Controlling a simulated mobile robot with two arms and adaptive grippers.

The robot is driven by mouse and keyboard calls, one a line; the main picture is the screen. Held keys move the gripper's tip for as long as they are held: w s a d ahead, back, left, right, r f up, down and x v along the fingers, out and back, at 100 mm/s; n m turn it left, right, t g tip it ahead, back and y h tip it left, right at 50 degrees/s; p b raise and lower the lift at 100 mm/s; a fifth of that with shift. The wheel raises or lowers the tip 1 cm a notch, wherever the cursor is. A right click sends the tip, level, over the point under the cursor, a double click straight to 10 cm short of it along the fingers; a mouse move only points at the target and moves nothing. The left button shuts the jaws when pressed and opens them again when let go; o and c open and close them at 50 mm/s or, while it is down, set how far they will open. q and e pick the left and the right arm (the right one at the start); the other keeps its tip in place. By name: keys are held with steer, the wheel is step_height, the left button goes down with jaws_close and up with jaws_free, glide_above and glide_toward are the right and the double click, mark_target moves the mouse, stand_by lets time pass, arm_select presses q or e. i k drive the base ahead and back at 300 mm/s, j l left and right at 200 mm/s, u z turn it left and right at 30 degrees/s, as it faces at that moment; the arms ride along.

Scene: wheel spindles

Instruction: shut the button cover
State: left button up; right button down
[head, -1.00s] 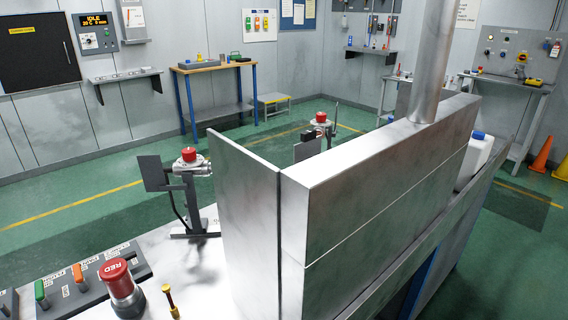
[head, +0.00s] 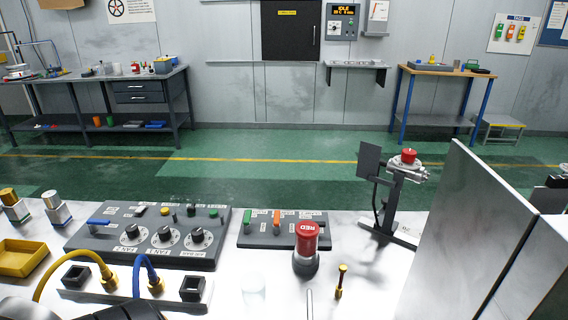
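A red push button (head: 409,155) sits on top of a grey metal stand (head: 392,195) on the bench, right of centre in the head view. A flat dark square plate (head: 369,161), which looks like its cover, stands upright to the left of the button, swung away from it. The button's top is uncovered. A dark shape (head: 122,312) at the bottom edge, in front of the cables, may be part of my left gripper; its fingers cannot be made out. My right gripper is not in view. No gripper is near the button or plate.
A tall metal panel (head: 462,230) stands just right of the stand. A red knob marked RED (head: 307,237), a small brass pin (head: 342,281), a switch box (head: 283,230) and a dial panel (head: 150,236) are on the bench. Blue (head: 148,270) and yellow cables loop at front left.

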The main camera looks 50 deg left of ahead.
mark_target(191, 208)
steer(key=u, duration=2.1)
